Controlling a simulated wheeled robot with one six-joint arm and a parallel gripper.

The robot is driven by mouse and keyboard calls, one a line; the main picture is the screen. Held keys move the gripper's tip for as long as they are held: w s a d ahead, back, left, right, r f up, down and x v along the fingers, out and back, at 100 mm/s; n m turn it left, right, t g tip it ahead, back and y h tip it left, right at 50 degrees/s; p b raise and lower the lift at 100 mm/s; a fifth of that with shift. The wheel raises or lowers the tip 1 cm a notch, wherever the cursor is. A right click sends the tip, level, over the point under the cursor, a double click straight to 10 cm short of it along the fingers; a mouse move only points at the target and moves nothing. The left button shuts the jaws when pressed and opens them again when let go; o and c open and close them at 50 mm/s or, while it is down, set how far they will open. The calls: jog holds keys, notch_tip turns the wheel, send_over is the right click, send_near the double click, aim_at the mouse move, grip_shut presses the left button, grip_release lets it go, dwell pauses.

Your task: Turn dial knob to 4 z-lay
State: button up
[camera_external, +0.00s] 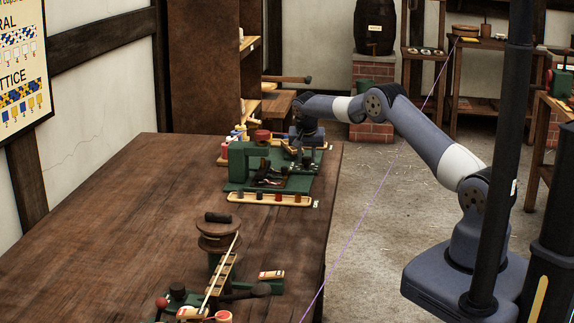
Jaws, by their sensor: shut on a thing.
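A green machine (238,165) stands on the far right part of the wooden table. My gripper (298,148) reaches down from the right at the back right of this machine. It is shut on a small part there, which appears to be the dial knob. The knob itself is mostly hidden by my wrist and fingers and is too small to make out. The dial's marks, the 4 z-lay mark and the pointer cannot be read from this view. A red round part (262,135) sits on top of the machine, left of my gripper.
A pale tray (236,197) with several small dark and red pieces lies in front of the machine. A second green device (215,262) with a wooden spool stands nearer on the table. A wooden shelf (200,70) rises behind. The table's left middle is clear.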

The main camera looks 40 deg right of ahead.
jog(key=m+g+p, duration=0.1)
jog(key=m, duration=0.3)
jog(key=shift+w+h+p, duration=0.1)
jog(key=shift+h+p, duration=0.25)
jog(key=shift+h, duration=0.05)
jog(key=shift+m, duration=0.3)
jog(key=o, duration=1)
jog(key=shift+c, duration=0.2)
jog(key=v, duration=1)
jog(key=shift+a+r+b, duration=0.3)
jog(key=shift+r+b, duration=0.05)
jog(key=shift+r, duration=0.05)
jog(key=shift+w, duration=0.1)
